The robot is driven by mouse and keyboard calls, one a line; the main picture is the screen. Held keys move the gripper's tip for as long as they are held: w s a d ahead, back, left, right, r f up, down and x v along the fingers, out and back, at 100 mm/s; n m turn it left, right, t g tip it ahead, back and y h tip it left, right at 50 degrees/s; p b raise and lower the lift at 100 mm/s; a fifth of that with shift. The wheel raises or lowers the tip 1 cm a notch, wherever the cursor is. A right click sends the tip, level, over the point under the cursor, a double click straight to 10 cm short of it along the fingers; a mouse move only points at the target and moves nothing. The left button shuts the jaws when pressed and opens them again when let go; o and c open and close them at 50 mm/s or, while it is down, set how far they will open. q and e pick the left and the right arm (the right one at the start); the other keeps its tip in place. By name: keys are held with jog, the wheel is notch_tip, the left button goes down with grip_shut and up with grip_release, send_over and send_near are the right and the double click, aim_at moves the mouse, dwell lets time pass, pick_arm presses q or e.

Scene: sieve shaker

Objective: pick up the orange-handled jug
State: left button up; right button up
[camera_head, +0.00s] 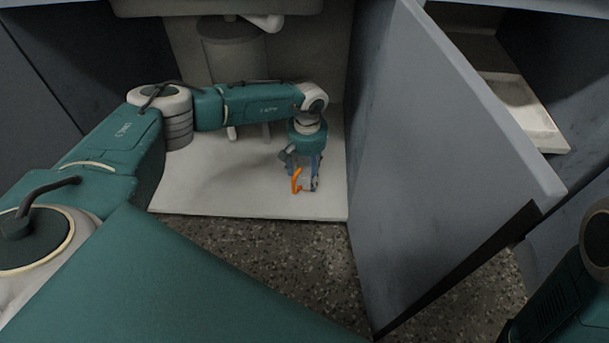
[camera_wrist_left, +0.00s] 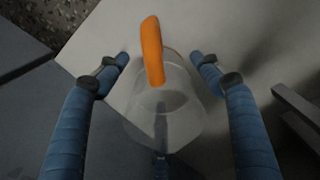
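The jug (camera_head: 306,184) is clear, with a bright orange handle (camera_head: 296,180). It is on the white cabinet floor near its front right corner. In the left wrist view the clear jug (camera_wrist_left: 165,105) lies between my two blue fingers, with its orange handle (camera_wrist_left: 152,50) at the top. My left gripper (camera_wrist_left: 159,58) is open and reaches down over the jug from above. The fingertips are spread on either side of it, with a gap visible on the left. Contact on the right is unclear. My right gripper is out of view.
The white cabinet floor (camera_head: 220,195) ends at a front edge above the speckled ground (camera_head: 300,250). An open grey door (camera_head: 430,160) stands close to the right of the jug. A grey cylindrical vessel (camera_head: 232,50) is at the back.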

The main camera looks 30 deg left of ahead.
pick_arm(q)
jog(key=c, duration=0.9)
jog(key=shift+r, duration=0.15)
